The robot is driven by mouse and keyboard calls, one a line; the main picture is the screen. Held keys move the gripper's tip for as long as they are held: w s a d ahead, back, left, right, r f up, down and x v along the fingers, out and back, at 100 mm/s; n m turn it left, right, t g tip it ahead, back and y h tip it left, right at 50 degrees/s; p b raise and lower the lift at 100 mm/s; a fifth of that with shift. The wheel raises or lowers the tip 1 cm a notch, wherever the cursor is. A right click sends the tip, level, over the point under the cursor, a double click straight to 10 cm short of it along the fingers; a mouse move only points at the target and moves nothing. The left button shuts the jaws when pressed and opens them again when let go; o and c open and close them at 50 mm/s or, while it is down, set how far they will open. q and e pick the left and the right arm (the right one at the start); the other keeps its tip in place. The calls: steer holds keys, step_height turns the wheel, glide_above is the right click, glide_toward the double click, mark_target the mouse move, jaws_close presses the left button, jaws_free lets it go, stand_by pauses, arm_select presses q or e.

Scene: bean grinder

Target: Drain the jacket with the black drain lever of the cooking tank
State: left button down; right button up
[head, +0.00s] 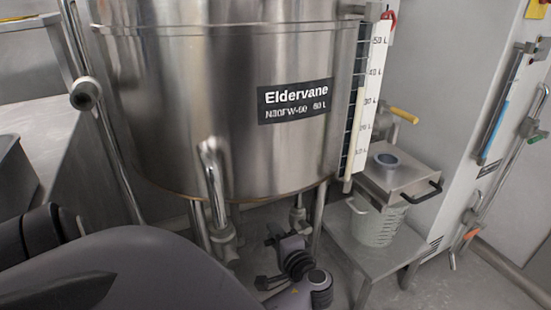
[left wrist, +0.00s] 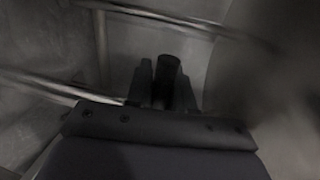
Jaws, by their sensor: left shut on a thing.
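The steel cooking tank (head: 220,100) with its "Eldervane" label fills the middle of the head view. My left gripper (head: 268,283) is low under the tank's front, near the floor and right of a bent steel pipe (head: 214,185). In the left wrist view a dark, round-ended bar, which looks like the black drain lever (left wrist: 167,72), sits between the two fingers of my left gripper (left wrist: 165,92). The gripper is shut on it. In the head view I cannot make out the lever clearly. The valve and its outlet are not clear. My right gripper is not in view.
A level gauge (head: 365,95) runs down the tank's right side. Tank legs stand close to my gripper. A grey counter (head: 60,125) is at left.

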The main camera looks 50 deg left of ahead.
arm_select(q)
steer(key=shift+w+d+r+m+g+y+p, duration=0.2)
steer(key=shift+r+m+p, duration=0.65)
steer(key=shift+p, duration=0.7)
steer(key=shift+w+a+r+m+g+y+p, duration=0.15)
steer(key=shift+w+r+m+g+p, duration=0.15)
steer(key=shift+r+m+p, duration=0.9)
steer(key=shift+w+d+r+m+g+y+p, duration=0.25)
steer(key=shift+m+p, duration=0.5)
steer(key=shift+p, duration=1.15)
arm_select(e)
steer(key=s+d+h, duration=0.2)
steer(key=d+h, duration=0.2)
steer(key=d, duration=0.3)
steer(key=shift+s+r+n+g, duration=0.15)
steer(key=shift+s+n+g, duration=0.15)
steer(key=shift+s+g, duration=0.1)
arm_select(q)
steer(key=shift+s+a, duration=0.1)
steer(key=shift+a, duration=0.1)
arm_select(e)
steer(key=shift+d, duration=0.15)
arm_select(q)
steer(key=c, duration=1.1)
jaws_free()
